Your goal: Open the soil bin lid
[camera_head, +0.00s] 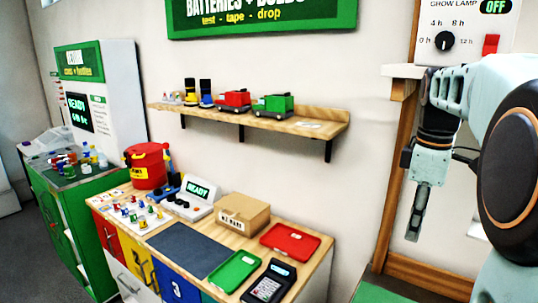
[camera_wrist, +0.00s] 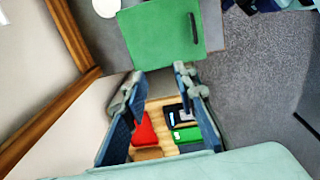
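A green square panel with a dark bar handle, which looks like the soil bin lid (camera_wrist: 155,35), lies flat at the top of the wrist view. It looks closed, and no opening shows beside it. In the head view only a green corner (camera_head: 376,293) shows at the bottom edge, perhaps part of the same bin. My gripper (camera_head: 413,236) hangs pointing down at the right of the head view, in front of the wooden frame. In the wrist view my gripper (camera_wrist: 165,84) has its fingers spread with nothing held between them, apart from the panel.
A wooden counter (camera_head: 318,258) holds a red tray (camera_head: 290,241), a green tray (camera_head: 234,271), a dark meter (camera_head: 268,284) and a cardboard box (camera_head: 241,213). A wall shelf (camera_head: 300,122) sits above it. A wooden post (camera_head: 393,180) stands near my arm. Grey floor (camera_wrist: 255,85) is clear beside the panel.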

